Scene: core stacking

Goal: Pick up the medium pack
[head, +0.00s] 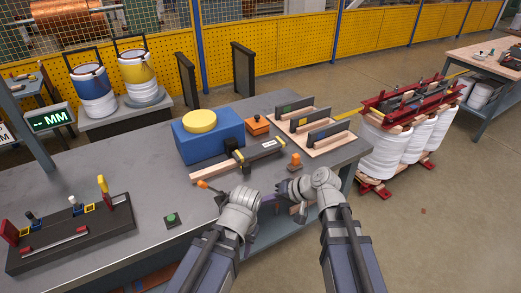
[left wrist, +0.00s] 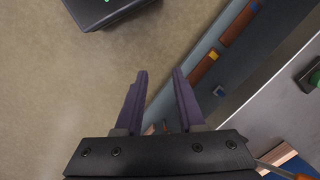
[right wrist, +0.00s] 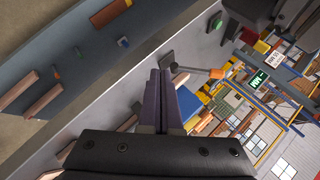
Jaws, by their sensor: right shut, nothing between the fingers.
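Several dark slab-like packs stand in a row on a pale wooden board at the right end of the bench. The far one (head: 292,105) has a green mark, the middle one (head: 308,117) a yellow mark and the near one (head: 328,131) a blue mark. I cannot tell by name which is the medium pack. My left gripper (left wrist: 160,72) is open and empty, over the floor beside the bench edge. My right gripper (right wrist: 160,72) is shut and empty, beside the bench. In the head view both wrists are close together at the front edge, short of the packs.
A long dark bar (head: 262,152) lies on wood in front of a blue block (head: 208,138) with a yellow disc. An orange-knobbed tool (head: 203,184) and an orange stamp-like piece (head: 295,161) lie nearby. A wound core assembly (head: 405,130) stands right of the bench.

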